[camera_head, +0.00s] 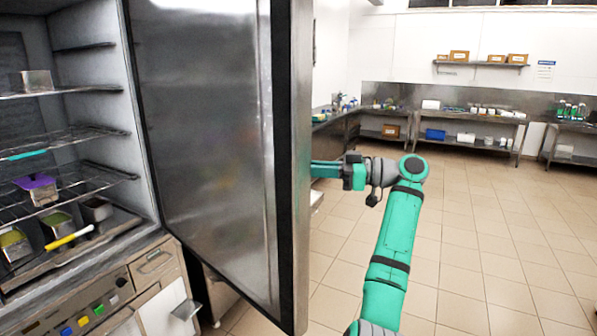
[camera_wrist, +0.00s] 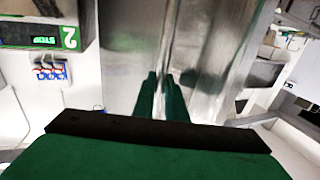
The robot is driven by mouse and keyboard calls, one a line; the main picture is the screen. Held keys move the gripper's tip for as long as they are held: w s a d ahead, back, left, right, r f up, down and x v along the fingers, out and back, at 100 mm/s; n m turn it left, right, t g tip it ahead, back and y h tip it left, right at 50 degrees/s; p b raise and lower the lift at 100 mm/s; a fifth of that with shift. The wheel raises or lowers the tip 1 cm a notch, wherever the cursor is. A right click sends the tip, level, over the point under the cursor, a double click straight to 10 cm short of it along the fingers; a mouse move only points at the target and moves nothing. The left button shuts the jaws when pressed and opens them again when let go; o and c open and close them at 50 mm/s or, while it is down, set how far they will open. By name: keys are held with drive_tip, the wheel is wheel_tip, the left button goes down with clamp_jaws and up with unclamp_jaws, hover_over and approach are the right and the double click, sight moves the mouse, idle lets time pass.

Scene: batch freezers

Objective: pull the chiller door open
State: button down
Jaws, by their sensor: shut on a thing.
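The chiller door (camera_head: 205,140) is a tall steel panel with a dark seal along its edge. It stands open, swung out from the cabinet, with its inner face towards me in the head view. My gripper (camera_head: 322,169) is at the outer side of the door, its tips partly hidden by the door's edge. In the wrist view the green fingers (camera_wrist: 161,92) are closed together on the upright door handle (camera_wrist: 166,45), against the shiny outer face. The handle is hidden in the head view.
The open chiller shows wire shelves (camera_head: 75,135) with several small containers, including a purple-topped one (camera_head: 38,188). A control panel with coloured buttons (camera_head: 85,320) is below. Steel worktables (camera_head: 465,115) line the back wall. The tiled floor (camera_head: 480,230) at the right is clear.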

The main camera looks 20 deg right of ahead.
drive_tip(key=shift+w+f, duration=0.1)
drive_tip(key=shift+w, duration=0.2)
drive_tip(key=c, duration=1.8)
unclamp_jaws()
drive_tip(key=shift+w+a, duration=0.1)
drive_tip(key=shift+w, duration=0.05)
drive_tip(key=shift+d, duration=0.2)
drive_tip(key=shift+s+d, duration=0.25)
drive_tip(key=shift+s, duration=0.05)
drive_tip(key=v, duration=1)
drive_tip(key=shift+s+d, duration=0.2)
drive_tip(key=shift+d, duration=0.1)
drive_tip(key=shift+c, duration=0.2)
